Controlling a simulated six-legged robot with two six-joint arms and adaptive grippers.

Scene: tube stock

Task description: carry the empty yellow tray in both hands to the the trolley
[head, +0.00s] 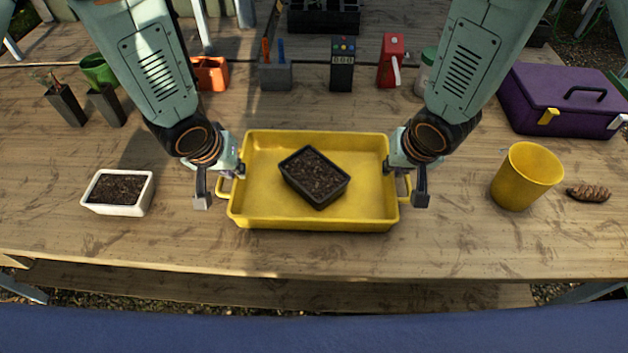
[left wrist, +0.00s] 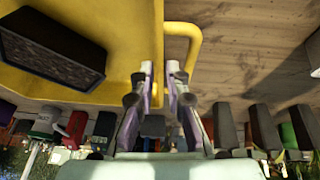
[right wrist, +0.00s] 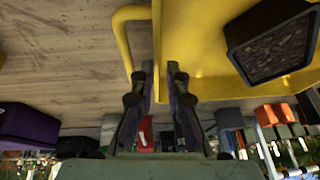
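The yellow tray (head: 370,215) is on the wooden bench in front of me, level. It is not empty: a black pot of soil (head: 315,178) sits inside it and also shows in the left wrist view (left wrist: 45,55) and the right wrist view (right wrist: 275,45). My left gripper (head: 238,170) is closed on the tray's left side wall beside the handle, one finger on each side (left wrist: 160,75). My right gripper (head: 390,168) is closed on the right side wall in the same way (right wrist: 160,75). I cannot identify the trolley in view.
A white pot of soil (head: 118,192) stands left of the tray. A yellow pot (head: 526,177), a brown cone-like thing (head: 588,193) and a purple toolbox (head: 562,100) are at the right. An orange container (head: 209,73) and a red object (head: 391,60) stand behind. The front strip of bench is clear.

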